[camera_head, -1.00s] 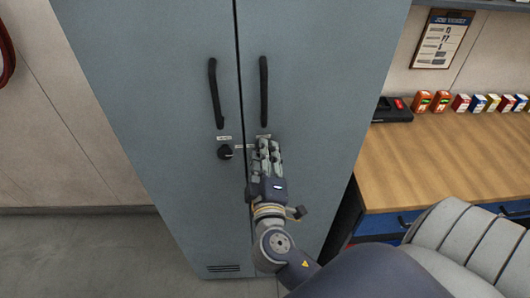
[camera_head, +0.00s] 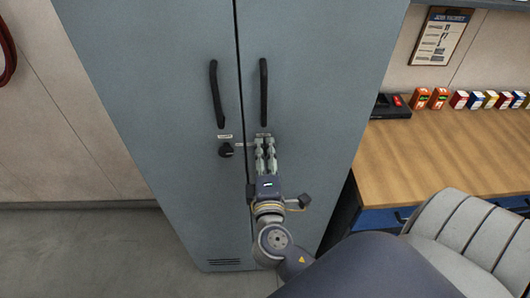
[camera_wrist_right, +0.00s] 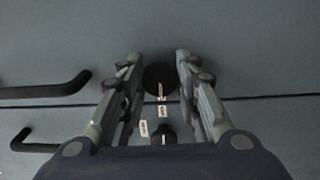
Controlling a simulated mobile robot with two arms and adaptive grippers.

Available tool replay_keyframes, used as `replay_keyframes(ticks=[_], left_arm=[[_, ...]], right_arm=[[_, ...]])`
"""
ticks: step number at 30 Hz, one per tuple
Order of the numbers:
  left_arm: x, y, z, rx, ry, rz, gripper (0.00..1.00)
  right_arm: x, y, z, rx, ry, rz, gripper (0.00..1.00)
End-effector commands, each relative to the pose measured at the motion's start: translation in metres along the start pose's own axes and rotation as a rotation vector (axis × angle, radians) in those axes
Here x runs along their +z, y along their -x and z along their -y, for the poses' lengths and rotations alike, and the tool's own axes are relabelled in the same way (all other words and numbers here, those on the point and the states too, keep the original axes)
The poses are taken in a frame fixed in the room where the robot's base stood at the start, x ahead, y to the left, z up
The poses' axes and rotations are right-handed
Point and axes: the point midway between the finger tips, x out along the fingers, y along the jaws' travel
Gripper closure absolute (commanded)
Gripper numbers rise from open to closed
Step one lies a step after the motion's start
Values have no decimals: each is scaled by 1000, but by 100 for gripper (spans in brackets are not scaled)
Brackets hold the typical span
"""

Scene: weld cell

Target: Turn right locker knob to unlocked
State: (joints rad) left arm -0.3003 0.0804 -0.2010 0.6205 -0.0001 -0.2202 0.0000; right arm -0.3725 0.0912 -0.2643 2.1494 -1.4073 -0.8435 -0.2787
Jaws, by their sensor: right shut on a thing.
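The grey locker (camera_head: 165,130) has two doors. The right locker knob (camera_wrist_right: 160,79) is black and round with a pale pointer mark, which points down in the wrist view. My right gripper (camera_head: 265,141) is at this knob and hides it in the head view. In the wrist view my right gripper (camera_wrist_right: 159,72) has one finger on each side of the knob and is shut on it. The left knob (camera_head: 226,150) is black and free, and it also shows in the wrist view (camera_wrist_right: 166,135). My left gripper is not in view.
Two black door handles, left (camera_head: 216,94) and right (camera_head: 263,92), stand above the knobs. A wooden workbench (camera_head: 450,160) with several small boxes is on the right. The floor at the lower left is clear.

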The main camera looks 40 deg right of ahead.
Motion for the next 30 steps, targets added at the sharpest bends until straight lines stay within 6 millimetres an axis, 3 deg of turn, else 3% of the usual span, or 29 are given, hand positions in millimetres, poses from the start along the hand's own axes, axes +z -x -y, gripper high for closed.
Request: replay_keyframes(ticks=[7,8,10,22,26,30], left_arm=[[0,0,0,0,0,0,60],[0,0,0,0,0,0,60],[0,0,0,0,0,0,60],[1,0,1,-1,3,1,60],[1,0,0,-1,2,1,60],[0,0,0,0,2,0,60]], right_arm=[[0,0,0,-1,2,0,94],[0,0,0,-1,1,0,66],[0,0,1,-1,1,0,51],[0,5,1,-2,0,0,51],[0,22,2,-6,1,0,51],[0,52,3,-7,1,-2,51]])
